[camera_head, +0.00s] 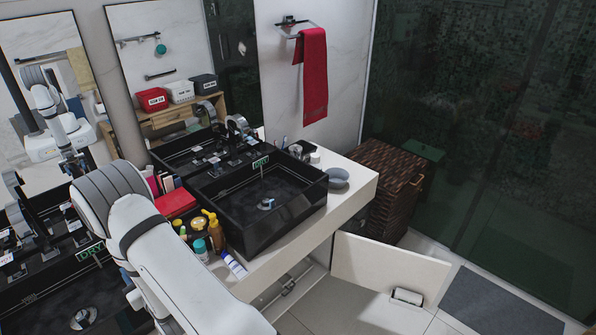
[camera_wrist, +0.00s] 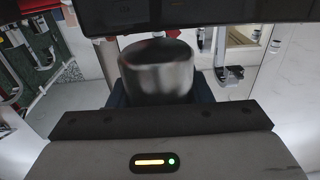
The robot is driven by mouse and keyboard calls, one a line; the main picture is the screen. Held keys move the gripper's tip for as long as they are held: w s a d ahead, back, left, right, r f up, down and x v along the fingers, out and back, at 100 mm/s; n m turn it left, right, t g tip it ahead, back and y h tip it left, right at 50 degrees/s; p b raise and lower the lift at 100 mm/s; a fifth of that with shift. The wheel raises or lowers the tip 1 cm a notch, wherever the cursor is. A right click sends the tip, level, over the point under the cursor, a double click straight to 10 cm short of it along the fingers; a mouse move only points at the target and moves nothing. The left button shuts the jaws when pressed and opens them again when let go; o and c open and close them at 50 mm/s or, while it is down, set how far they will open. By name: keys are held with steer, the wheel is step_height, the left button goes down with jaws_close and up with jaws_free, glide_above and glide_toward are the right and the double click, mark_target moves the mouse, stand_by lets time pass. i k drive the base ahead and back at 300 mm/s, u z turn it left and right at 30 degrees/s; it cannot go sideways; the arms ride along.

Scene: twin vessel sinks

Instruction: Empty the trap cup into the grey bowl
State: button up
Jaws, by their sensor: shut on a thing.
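The trap cup (camera_wrist: 158,75) shows in the wrist view as a round, grey metallic cup, dark inside near its top. My gripper (camera_wrist: 158,96) is shut on it, with dark fingers at both sides of the cup. Its contents cannot be made out.
The black vessel sink (camera_head: 285,215) carries a green DRY sign. Bottles (camera_head: 214,232) crowd the counter between sink and arm. An open white cabinet door (camera_head: 388,265) stands out below the counter. A wicker basket (camera_head: 385,180) stands beyond the counter's right end.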

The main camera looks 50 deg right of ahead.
mark_target(338, 177)
steer(key=z, duration=0.25)
steer(key=i, duration=0.15)
steer(key=u, duration=1.6)
steer(key=k, duration=1.9)
steer(key=z, duration=1.2)
